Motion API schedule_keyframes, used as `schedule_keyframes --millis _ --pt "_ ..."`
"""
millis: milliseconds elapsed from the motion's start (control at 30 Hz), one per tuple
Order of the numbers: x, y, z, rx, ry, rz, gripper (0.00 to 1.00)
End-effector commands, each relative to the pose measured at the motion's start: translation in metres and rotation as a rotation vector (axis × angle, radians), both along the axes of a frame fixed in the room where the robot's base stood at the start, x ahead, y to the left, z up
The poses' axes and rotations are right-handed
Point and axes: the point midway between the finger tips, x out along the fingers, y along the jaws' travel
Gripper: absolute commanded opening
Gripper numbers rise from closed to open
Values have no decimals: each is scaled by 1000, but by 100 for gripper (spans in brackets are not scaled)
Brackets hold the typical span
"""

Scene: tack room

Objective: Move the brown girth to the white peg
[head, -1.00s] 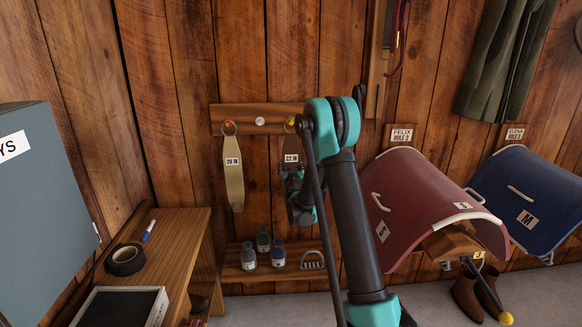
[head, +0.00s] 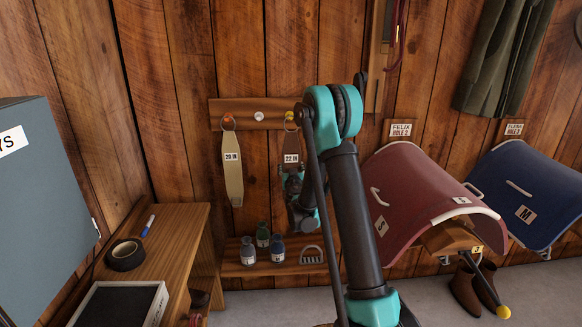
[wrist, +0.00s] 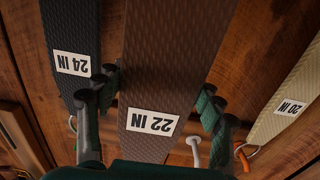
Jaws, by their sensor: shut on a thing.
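The brown girth (head: 291,145), tagged 22 IN, hangs by its ring at the yellow peg (head: 290,115) on the wall rack. Whether the ring still bears on that peg is unclear. My gripper (head: 293,178) is shut on the girth below its tag. In the wrist view the brown girth (wrist: 165,60) runs between my two dark green fingers (wrist: 155,105). The white peg (head: 259,116) is bare, just left of the yellow peg. It also shows in the wrist view (wrist: 193,145).
A tan girth (head: 232,180), tagged 20 IN, hangs on the orange peg (head: 228,120). A black girth (wrist: 70,45), tagged 24 IN, hangs close beside one finger. Several bottles (head: 263,238) stand on a low shelf (head: 235,268). A red saddle pad (head: 420,190) is at right.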

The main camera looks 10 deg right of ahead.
Motion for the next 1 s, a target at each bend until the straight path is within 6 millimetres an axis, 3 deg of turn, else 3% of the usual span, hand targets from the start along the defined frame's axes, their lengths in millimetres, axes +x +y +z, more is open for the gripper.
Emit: schedule_keyframes --millis 433,1000 --pt "-23 1 0 0 0 1 26" --pt "-25 1 0 0 0 0 26"
